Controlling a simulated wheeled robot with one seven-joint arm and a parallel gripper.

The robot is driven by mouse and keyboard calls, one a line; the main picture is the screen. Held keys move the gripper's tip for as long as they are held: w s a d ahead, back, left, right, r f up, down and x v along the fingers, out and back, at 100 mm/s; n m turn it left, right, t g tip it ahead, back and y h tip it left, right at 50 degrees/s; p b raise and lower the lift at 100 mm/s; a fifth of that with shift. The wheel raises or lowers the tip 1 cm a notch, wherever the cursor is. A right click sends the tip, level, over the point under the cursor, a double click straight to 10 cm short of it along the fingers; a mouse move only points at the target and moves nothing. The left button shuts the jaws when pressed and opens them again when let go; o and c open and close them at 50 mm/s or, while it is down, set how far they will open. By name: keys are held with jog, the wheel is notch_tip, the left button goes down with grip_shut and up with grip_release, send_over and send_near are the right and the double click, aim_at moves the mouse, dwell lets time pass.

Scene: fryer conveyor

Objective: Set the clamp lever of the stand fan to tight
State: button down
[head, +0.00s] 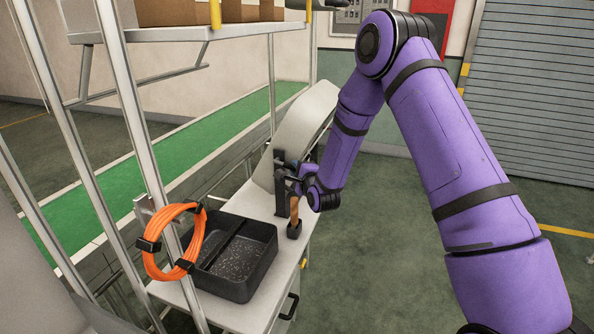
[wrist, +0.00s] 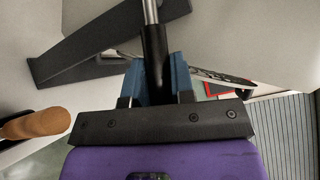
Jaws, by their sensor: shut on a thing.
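My gripper (wrist: 157,82) has its two blue fingers closed on a black sleeve (wrist: 154,50) with a bright metal rod running out of its far end. This looks like the grip of the clamp lever. In the head view my gripper (head: 297,172) is at a dark upright post (head: 281,190) on the white bench, and the lever is too small and covered to make out. The lever's setting cannot be told. The fan itself cannot be clearly made out; a large pale housing (head: 306,125) stands just behind the post.
A brown handle (head: 294,208) stands in a small black holder (head: 294,231) close below my gripper; it shows in the wrist view (wrist: 38,124). A black tray (head: 245,285) and an orange cable coil (head: 150,262) are to the left. The floor right of the bench is clear.

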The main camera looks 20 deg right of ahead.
jog(key=shift+r+n+g, duration=0.7)
jog(key=c, duration=1)
grip_release()
jog(key=shift+o, duration=0.2)
jog(key=shift+s, duration=0.1)
jog(key=v, duration=1)
jog(key=shift+s, duration=0.3)
